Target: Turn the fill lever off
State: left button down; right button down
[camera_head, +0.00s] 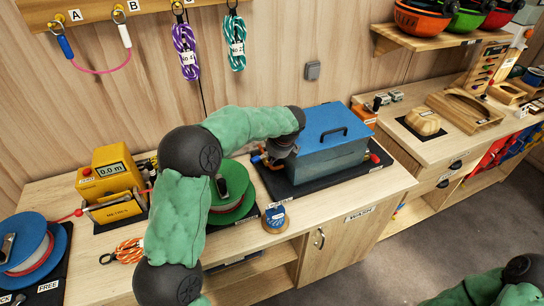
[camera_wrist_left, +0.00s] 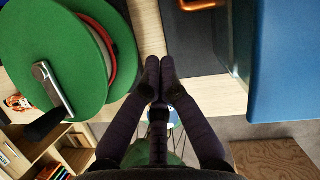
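The blue wash box (camera_head: 330,150) with a lid and dark handle sits on a black mat on the wooden bench. In the left wrist view the copper piece (camera_wrist_left: 203,4) is at the top edge. My left gripper (camera_head: 272,161) is at the box's left end; its fingertips (camera_wrist_left: 160,75) are together with nothing between them, apart from the copper piece. My right gripper is not in view.
A green reel (camera_head: 232,190) stands close left of the box, and a small round blue-topped tin (camera_head: 274,217) in front. A red knob (camera_head: 375,158) is at the box's right end. A yellow meter (camera_head: 108,172) and blue reel (camera_head: 30,250) stand further left.

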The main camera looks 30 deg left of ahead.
aim_at(260, 157)
pick_arm(q)
jog(key=b+x, duration=0.2)
jog(key=x, duration=0.6)
jog(key=shift+f, duration=0.2)
jog(key=shift+w+a, duration=0.3)
jog(key=shift+a, duration=0.2)
jog(key=shift+w+a, duration=0.25)
jog(key=shift+a, duration=0.3)
jog(key=shift+w+a+r, duration=0.1)
jog(key=shift+w+a, duration=0.25)
jog(key=shift+a, duration=0.35)
